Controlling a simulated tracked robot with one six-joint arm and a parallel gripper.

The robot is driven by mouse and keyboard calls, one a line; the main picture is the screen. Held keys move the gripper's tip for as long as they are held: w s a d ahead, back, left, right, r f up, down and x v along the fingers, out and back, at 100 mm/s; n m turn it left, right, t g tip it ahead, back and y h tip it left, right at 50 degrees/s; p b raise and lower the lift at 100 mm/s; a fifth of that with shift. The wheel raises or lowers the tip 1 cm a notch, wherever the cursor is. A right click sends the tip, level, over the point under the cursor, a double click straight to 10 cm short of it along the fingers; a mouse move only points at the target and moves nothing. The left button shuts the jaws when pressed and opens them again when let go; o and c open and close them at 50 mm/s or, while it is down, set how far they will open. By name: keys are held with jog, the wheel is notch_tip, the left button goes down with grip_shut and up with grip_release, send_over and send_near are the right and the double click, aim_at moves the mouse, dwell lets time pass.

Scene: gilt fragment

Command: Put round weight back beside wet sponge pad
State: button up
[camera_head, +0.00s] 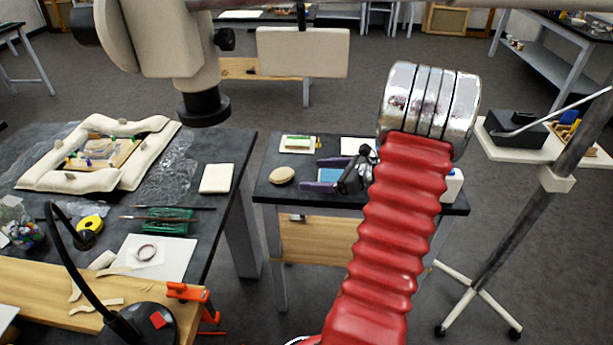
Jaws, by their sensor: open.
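A round, flat beige piece, which looks like the round weight (282,175), lies near the left edge of the small dark table. My gripper (312,174) is over the same table, just right of it. Its two purple fingers point left and are spread, with nothing seen held between them. The fingertips look apart from the round piece. A green and pale sponge-like pad (298,144) lies on a white sheet or tray behind and slightly right of the round piece. A blue flat item (331,175) shows between or under the fingers; I cannot tell its height.
My red ribbed arm hides the small table's right part. A white bottle (453,185) stands at its right edge. A larger table (228,150) at left holds a padded frame (95,155), a white block (217,178) and tools. A gap separates the tables.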

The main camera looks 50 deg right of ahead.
jog(key=shift+s+d+r, duration=0.1)
jog(key=shift+s+r, duration=0.05)
jog(key=shift+s, duration=0.2)
jog(key=shift+w, duration=0.1)
dwell(0.5)
jog(key=w+a+r+n+g+y, duration=0.1)
jog(key=a+r+n+g, duration=0.45)
jog(key=a, duration=0.75)
jog(key=w+a+r+n+g+y, duration=0.1)
jog(key=a+r+n+g+y, duration=0.15)
jog(key=a+n, duration=0.85)
jog(key=s+a+r+n+h, duration=0.3)
jog(key=s+a+n, duration=0.4)
jog(key=a+n, duration=0.1)
jog(key=s+a+r+n+h, duration=0.4)
jog(key=s+a+n, duration=0.2)
jog(key=a+n, duration=0.2)
jog(key=shift+s+a+r+t, duration=0.15)
jog(key=shift+s+a+t, duration=0.2)
jog(key=shift+a, duration=0.3)
jog(key=shift+n, duration=0.25)
